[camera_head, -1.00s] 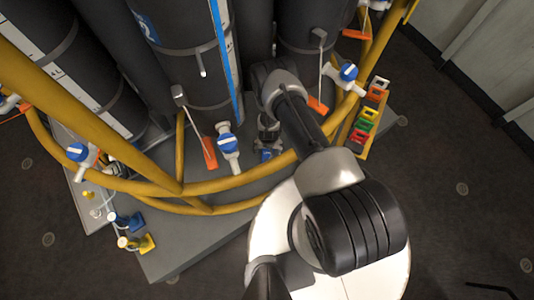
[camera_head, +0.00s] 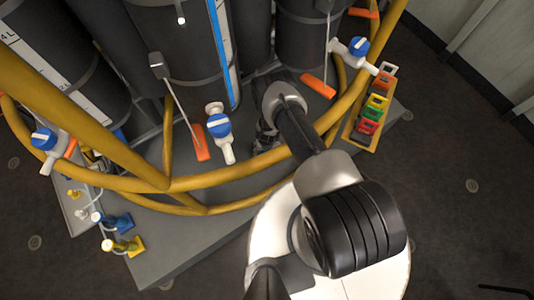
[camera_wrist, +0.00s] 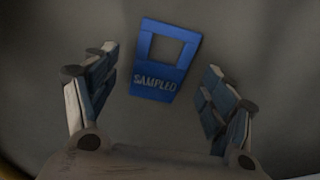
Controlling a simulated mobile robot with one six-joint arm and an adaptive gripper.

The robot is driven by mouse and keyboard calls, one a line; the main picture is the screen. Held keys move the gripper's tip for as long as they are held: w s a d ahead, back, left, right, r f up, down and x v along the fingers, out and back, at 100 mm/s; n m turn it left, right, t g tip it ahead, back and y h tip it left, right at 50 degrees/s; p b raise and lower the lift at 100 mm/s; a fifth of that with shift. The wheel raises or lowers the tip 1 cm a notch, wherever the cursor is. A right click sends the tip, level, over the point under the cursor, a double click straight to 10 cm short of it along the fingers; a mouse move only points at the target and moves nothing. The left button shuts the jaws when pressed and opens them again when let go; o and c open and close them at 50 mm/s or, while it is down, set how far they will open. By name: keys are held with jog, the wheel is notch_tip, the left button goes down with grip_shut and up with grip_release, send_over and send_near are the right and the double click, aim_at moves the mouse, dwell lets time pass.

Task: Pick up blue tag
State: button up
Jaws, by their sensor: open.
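The blue tag (camera_wrist: 157,85) lies against a grey surface in the wrist view. It has a square window at its upper end and the word "SAMPLED" below. My gripper (camera_wrist: 161,62) is open, with one finger on each side of the tag and a clear gap to both. I cannot tell how far the tag lies beyond the fingertips. In the head view my gripper (camera_head: 264,138) points down beside the dark cylinders and is partly hidden by my arm and the yellow rail. The blue tag cannot be made out there.
Yellow rails (camera_head: 240,175) curve around dark cylinders (camera_head: 185,60) on a grey base (camera_head: 190,240). A rack (camera_head: 363,137) with several coloured tags stands right. Dark floor is free at right.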

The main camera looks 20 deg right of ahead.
jog(key=shift+w+f, duration=0.1)
jog(key=shift+f, duration=0.35)
jog(key=c, duration=1.1)
jog(key=shift+o, duration=0.2)
jog(key=shift+r, duration=0.15)
notch_tip(320, 180, up, 18)
jog(key=p, duration=1.6)
